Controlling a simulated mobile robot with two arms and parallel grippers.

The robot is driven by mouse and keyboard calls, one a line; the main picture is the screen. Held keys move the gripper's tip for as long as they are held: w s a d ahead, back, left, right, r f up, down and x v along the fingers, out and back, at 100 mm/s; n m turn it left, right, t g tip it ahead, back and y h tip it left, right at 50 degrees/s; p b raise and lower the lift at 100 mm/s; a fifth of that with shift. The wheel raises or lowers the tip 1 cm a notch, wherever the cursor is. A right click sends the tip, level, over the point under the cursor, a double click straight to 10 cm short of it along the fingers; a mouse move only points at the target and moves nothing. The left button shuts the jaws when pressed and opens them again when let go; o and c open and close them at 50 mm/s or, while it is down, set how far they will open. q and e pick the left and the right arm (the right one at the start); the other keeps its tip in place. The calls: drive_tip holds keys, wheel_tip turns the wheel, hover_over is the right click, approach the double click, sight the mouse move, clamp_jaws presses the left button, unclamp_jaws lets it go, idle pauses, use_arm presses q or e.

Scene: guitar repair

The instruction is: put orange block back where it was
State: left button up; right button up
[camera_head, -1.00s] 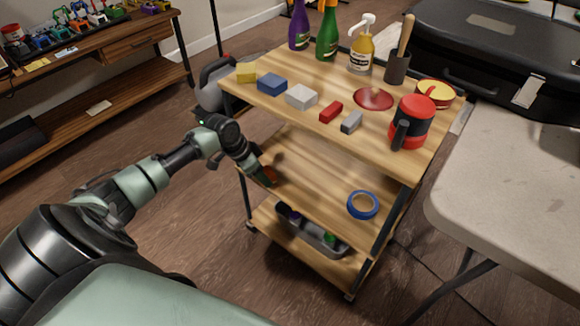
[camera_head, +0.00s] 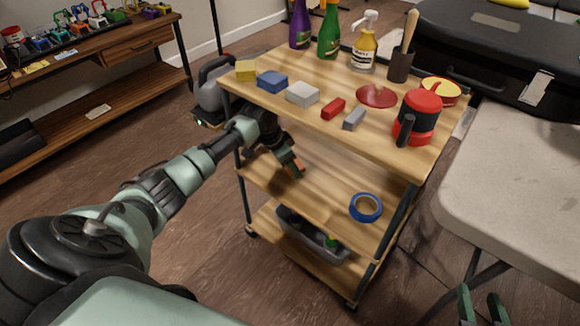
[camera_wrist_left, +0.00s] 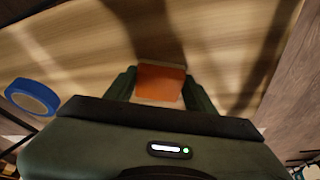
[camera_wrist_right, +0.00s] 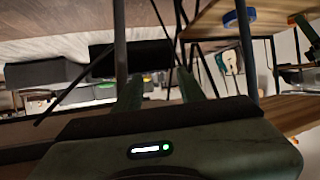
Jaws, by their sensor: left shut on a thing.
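The orange block (camera_wrist_left: 160,80) sits between the two fingers of my left gripper (camera_wrist_left: 160,95), which is shut on it. In the head view the left gripper (camera_head: 291,167) reaches in from the left between the cart's top and its middle shelf (camera_head: 325,192). Only a small part of the orange block (camera_head: 299,166) shows there. I cannot tell whether the block touches the shelf. My right gripper (camera_head: 483,307) is at the bottom right of the head view, beside the cart, with its fingers apart and empty. It also shows open in the right wrist view (camera_wrist_right: 160,90).
A blue tape roll (camera_head: 366,207) lies on the middle shelf, right of the left gripper. The cart's top (camera_head: 290,122) above the arm holds blocks, bottles and a red mug (camera_head: 419,115). A grey bin (camera_head: 312,238) is on the lowest shelf. A pale table (camera_head: 520,180) stands right.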

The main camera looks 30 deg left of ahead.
drive_tip(key=shift+w+r, duration=0.1)
drive_tip(key=shift+r, duration=0.15)
use_arm(q)
drive_tip(key=shift+f, duration=0.15)
drive_tip(key=o, duration=1.3)
drive_tip(key=shift+r, duration=0.2)
drive_tip(key=s+p, duration=0.1)
drive_tip(key=s+a+r, duration=0.1)
drive_tip(key=shift+s+a+p, duration=0.2)
drive_tip(key=shift+s+p, duration=0.15)
drive_tip(key=s+a, duration=0.1)
drive_tip(key=s, duration=0.1)
drive_tip(key=s+a+p, duration=0.1)
drive_tip(key=s+a, duration=0.1)
drive_tip(key=s, duration=0.1)
drive_tip(key=s+a+p, duration=0.1)
drive_tip(key=s, duration=0.2)
drive_tip(key=shift+s+a, duration=0.15)
drive_tip(key=shift+s, duration=0.05)
use_arm(e)
drive_tip(key=s+d+f+g+h, duration=0.1)
drive_tip(key=s+d+f+g, duration=0.1)
drive_tip(key=s+f+g, duration=0.2)
drive_tip(key=s+d+f+g+h, duration=0.1)
drive_tip(key=s+d+f+g, duration=0.2)
drive_tip(key=s, duration=0.8)
wheel_tip(320, 180, down, 3)
drive_tip(key=shift+s+d+r+m+g+h, duration=0.2)
drive_tip(key=shift+m+g+h, duration=0.1)
drive_tip(key=shift+g, duration=0.9)
